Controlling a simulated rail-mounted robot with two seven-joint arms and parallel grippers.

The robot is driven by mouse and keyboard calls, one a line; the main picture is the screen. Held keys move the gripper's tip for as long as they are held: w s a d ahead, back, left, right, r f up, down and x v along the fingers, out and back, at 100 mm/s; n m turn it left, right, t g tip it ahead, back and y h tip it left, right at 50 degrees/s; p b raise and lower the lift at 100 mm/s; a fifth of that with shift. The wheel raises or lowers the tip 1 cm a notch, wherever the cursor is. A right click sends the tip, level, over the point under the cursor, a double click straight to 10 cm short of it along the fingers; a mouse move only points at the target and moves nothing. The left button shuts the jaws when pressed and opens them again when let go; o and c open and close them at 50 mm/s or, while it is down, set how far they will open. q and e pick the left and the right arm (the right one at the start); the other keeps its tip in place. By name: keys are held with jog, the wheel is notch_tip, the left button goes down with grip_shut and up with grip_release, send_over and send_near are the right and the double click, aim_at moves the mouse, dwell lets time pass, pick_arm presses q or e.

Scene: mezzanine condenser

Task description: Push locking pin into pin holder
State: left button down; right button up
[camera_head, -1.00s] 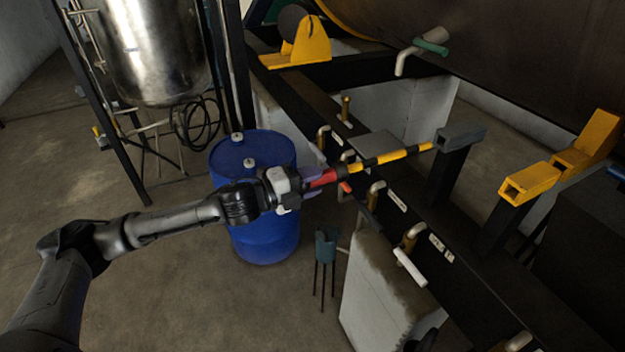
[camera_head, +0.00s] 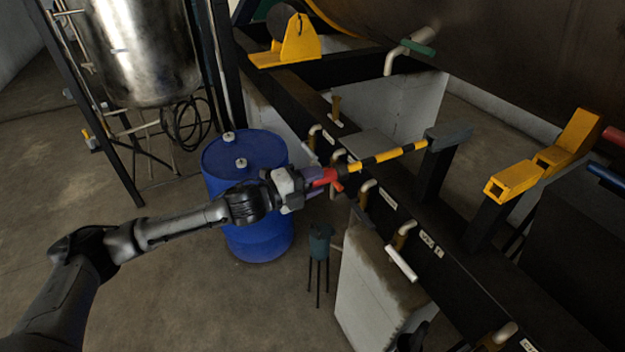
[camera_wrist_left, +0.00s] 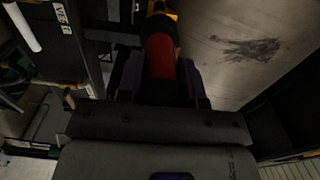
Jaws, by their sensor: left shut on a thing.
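The locking pin (camera_head: 392,154) is a bar with yellow and black stripes and a red handle (camera_head: 325,178). My left gripper (camera_head: 316,182) is shut on the red handle, which also shows between the fingers in the left wrist view (camera_wrist_left: 160,58). The pin points right and slightly up in the head view. Its far tip meets a dark grey block (camera_head: 450,135) on a black post, seemingly the pin holder. I cannot tell how far the tip is inside it.
A yellow hollow bracket (camera_head: 510,184) stands right of the grey block. A black beam (camera_head: 440,235) with several bent pipe handles runs below the pin. A blue drum (camera_head: 262,232) stands behind my left forearm, and a small stool-like stand (camera_head: 319,243) is on the floor.

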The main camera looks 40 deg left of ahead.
aim_at(341, 170)
pick_arm(q)
jog(key=shift+w+r, duration=0.15)
dwell(0.4)
jog(key=shift+p+x, duration=0.8)
jog(key=shift+p, duration=0.1)
jog(key=shift+w+d+p, duration=0.25)
jog(key=shift+w+p, duration=0.1)
jog(key=shift+w, duration=0.2)
jog(key=shift+w+d, duration=0.1)
jog(key=shift+w, duration=0.2)
